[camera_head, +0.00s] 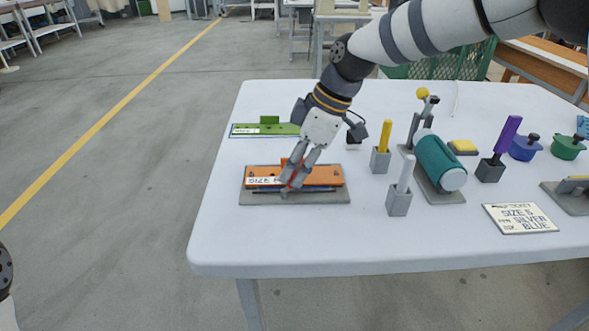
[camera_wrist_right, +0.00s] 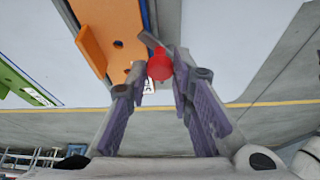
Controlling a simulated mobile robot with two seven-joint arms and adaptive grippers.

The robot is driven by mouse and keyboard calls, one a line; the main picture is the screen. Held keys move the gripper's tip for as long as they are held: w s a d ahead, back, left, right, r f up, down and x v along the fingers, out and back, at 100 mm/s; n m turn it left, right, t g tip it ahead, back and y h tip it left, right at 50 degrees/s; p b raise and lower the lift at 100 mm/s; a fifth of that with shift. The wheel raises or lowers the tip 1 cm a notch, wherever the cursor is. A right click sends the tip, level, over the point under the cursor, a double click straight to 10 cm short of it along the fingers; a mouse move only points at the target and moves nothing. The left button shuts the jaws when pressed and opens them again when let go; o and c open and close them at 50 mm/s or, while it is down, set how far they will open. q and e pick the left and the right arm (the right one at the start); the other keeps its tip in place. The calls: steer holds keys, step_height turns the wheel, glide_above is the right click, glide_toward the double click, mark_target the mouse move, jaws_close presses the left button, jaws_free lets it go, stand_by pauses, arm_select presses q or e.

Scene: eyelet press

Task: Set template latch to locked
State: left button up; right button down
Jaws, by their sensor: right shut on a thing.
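An orange template (camera_head: 325,175) lies on a grey base plate (camera_head: 325,197) at the left part of the white table. It also shows in the right wrist view (camera_wrist_right: 103,25). A red latch knob (camera_wrist_right: 160,65) sits at the template's edge, with a small grey lever beside it. My right gripper (camera_head: 291,184) reaches down over the middle of the template. Its fingers are closed on the red knob, which shows between the fingertips in the wrist view. The fingers hide most of the latch in the head view, so I cannot tell its setting. My left gripper is not seen.
A green template (camera_head: 262,130) lies behind the orange one. To the right stand yellow, white and purple handled tools in grey holders, a press with a teal cylinder (camera_head: 436,158), and a ticket card (camera_head: 520,218). The table front left is clear.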

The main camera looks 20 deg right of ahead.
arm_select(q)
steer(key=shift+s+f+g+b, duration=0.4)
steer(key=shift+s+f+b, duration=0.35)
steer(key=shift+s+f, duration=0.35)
arm_select(e)
steer(key=shift+w+a+f+n+g, duration=0.15)
steer(key=shift+n+g, duration=0.25)
steer(key=shift+n, duration=0.55)
steer(key=shift+w+f+n+g, duration=0.15)
steer(key=shift+n+g, duration=0.25)
steer(key=shift+n, duration=0.55)
steer(key=shift+r, duration=0.15)
steer(key=c, duration=1.4)
jaws_free()
steer(key=shift+c, duration=0.2)
steer(key=shift+r, duration=0.2)
steer(key=v, duration=1.1)
steer(key=shift+d+r, duration=0.25)
steer(key=shift+d, duration=0.05)
